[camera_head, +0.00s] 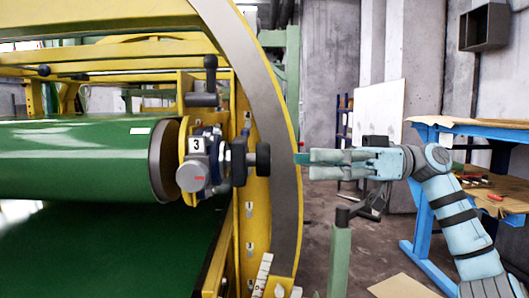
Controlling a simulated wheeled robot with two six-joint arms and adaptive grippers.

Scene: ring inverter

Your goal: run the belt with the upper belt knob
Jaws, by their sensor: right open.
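A grey round knob (193,177) with a red mark sits at the end of the green belt roller, under a white label with a 3 (196,146). A black knob (262,160) sticks out to the right from the same assembly, in front of the yellow and grey ring. I cannot tell for sure which of these is the upper belt knob. My right gripper (304,164) points left at about the height of the black knob. It appears open and empty, to the right of that knob with a visible gap between them. My left gripper is not in view.
The yellow and grey ring (283,110) curves between the knobs and my right arm. A black-handled lever (205,80) stands above the grey knob. The green roller (75,160) fills the left. A green post (340,250) stands below my right gripper. A blue-framed workbench (425,215) is at right.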

